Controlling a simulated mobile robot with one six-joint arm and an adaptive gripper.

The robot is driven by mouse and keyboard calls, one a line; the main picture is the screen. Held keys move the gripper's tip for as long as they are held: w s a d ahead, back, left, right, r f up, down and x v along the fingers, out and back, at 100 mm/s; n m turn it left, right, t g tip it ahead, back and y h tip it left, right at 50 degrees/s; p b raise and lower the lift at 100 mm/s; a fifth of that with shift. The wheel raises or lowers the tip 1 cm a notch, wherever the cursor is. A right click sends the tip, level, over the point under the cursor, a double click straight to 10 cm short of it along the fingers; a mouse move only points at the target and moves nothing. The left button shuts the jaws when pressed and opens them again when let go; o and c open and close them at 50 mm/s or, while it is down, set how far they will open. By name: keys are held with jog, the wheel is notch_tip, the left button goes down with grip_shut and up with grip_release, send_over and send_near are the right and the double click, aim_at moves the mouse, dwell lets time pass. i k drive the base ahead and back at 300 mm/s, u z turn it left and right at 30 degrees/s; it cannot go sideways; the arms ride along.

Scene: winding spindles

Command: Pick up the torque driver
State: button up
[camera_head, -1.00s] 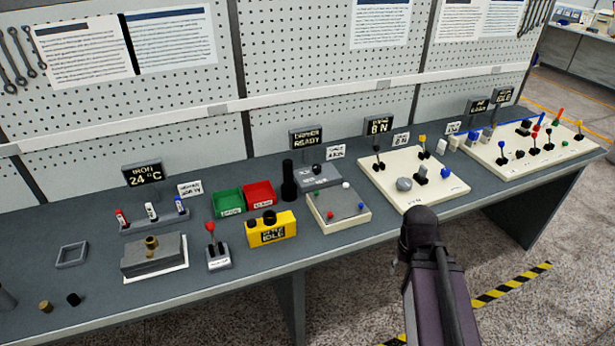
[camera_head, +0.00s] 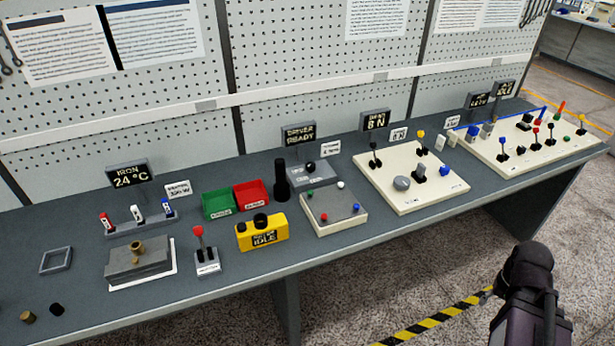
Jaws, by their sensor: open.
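The torque driver appears to be the black upright cylinder (camera_head: 281,180) in the middle of the bench, wider at its lower part. It stands beside the grey box under the sign reading DRIVER READY (camera_head: 300,136). Nothing holds it. Part of my dark arm (camera_head: 527,285) shows at the lower right, in front of the bench and well away from the driver. My gripper's fingers are not visible.
Left of the driver are red (camera_head: 251,195) and green (camera_head: 218,204) bins. A yellow IDLE box (camera_head: 248,239) stands in front of them, and a tray with small coloured balls (camera_head: 327,221) stands right of it. A white panel with knobs (camera_head: 385,165) is farther right.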

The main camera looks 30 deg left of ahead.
aim_at(279, 163)
jog(key=z, duration=0.4)
jog(key=k, duration=0.85)
jog(key=u, duration=1.7)
jog(key=i, duration=0.7)
jog(key=z, duration=0.2)
